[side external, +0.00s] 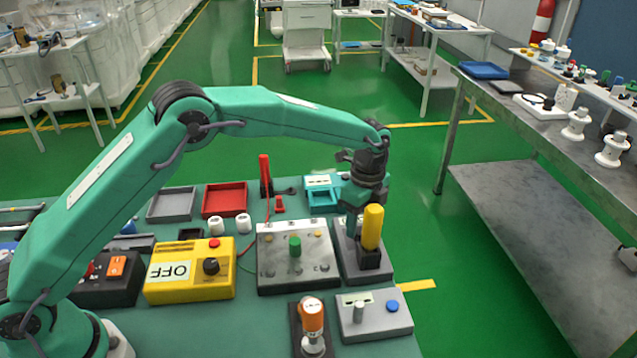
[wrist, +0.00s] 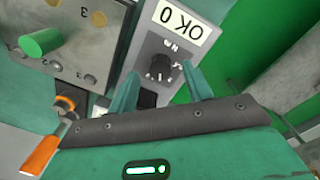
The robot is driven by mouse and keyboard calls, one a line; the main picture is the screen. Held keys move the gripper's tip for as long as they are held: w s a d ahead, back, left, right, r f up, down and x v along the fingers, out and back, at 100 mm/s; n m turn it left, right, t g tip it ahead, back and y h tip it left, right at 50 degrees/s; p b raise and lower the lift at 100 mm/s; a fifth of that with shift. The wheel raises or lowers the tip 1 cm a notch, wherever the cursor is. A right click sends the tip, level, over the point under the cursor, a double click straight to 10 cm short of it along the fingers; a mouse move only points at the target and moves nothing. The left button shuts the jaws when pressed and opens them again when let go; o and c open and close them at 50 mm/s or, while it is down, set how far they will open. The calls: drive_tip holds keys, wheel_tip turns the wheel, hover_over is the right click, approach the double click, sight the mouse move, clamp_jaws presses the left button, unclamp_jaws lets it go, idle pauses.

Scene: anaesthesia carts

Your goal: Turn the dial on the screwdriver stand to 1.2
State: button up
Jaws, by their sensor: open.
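The screwdriver stand (side external: 350,268) is a grey box at the right of the table, with a yellow-handled screwdriver (side external: 373,226) upright in a black holder. In the wrist view, a grey panel (wrist: 185,62) carries a black dial (wrist: 158,72) with small marks around it, too small to read surely. A white label (wrist: 181,20) above reads like "OK 0". My gripper (wrist: 161,88) is open. Its two teal fingers stand apart, one on each side of the dial; contact cannot be told. In the side view my gripper (side external: 352,222) points down at the stand, hiding the dial.
A grey plate with a green knob (side external: 295,246) stands close left of the stand. A yellow box with a black knob (side external: 211,267) is further left. A grey box with a blue button (side external: 393,306) and an orange-topped item (side external: 312,316) are in front.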

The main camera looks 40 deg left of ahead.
drive_tip(key=shift+f, duration=0.95)
drive_tip(key=c, duration=1)
drive_tip(key=m, duration=0.3)
drive_tip(key=shift+d+r+m, duration=0.1)
drive_tip(key=shift+d+m, duration=0.05)
drive_tip(key=shift+m, duration=1.85)
